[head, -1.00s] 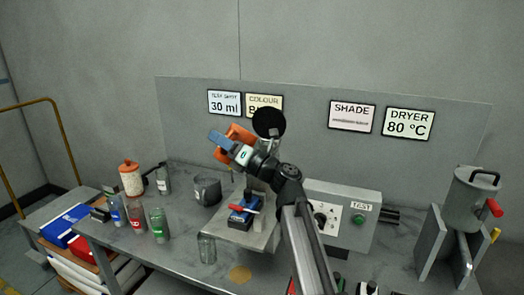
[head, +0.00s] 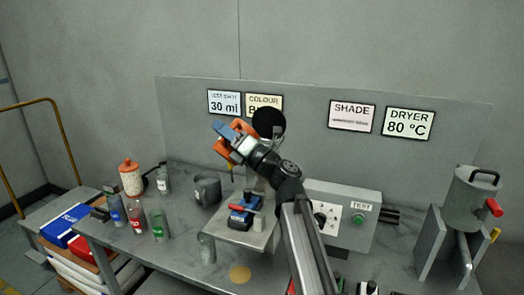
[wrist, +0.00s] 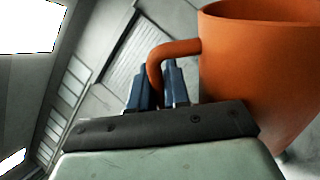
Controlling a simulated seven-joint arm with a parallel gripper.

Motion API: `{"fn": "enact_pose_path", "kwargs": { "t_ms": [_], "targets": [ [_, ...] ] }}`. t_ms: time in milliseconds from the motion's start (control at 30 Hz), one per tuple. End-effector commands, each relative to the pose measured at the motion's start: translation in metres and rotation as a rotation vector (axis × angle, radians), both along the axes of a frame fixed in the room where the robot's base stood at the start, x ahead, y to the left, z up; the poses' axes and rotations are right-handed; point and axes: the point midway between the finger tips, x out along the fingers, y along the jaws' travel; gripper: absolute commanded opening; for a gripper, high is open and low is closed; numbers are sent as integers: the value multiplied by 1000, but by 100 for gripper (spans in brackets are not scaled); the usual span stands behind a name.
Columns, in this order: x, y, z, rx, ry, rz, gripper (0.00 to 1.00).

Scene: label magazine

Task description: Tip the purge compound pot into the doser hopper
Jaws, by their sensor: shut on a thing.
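The orange purge compound pot (head: 223,148) is in the air above the bench, in front of the sign panel. My gripper (head: 229,131) is shut on its handle; the wrist view shows the handle (wrist: 178,48) between the blue fingers (wrist: 156,88) and the pot body (wrist: 262,75) beside them at the right. In the head view, my wrist hides much of the pot, and I cannot see into it. A black round shape (head: 268,121), apparently the doser hopper's mouth, stands just right of the pot, partly behind my arm. Below is the doser's blue block with a red lever (head: 245,209).
A dark grey jug (head: 207,189) and a clear glass (head: 207,249) stand left of the doser. Several bottles (head: 158,224) and an orange-white jar (head: 131,178) are further left. A grey control box (head: 343,215) and a metal canister (head: 476,197) stand at the right.

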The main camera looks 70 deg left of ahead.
Motion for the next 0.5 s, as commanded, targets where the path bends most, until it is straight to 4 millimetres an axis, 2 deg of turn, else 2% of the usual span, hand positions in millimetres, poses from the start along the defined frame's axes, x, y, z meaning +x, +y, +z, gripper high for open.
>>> {"fn": "enact_pose_path", "kwargs": {
  "t_ms": [500],
  "targets": [
    [3,1,7,-12,57,1,0]
  ]
}}
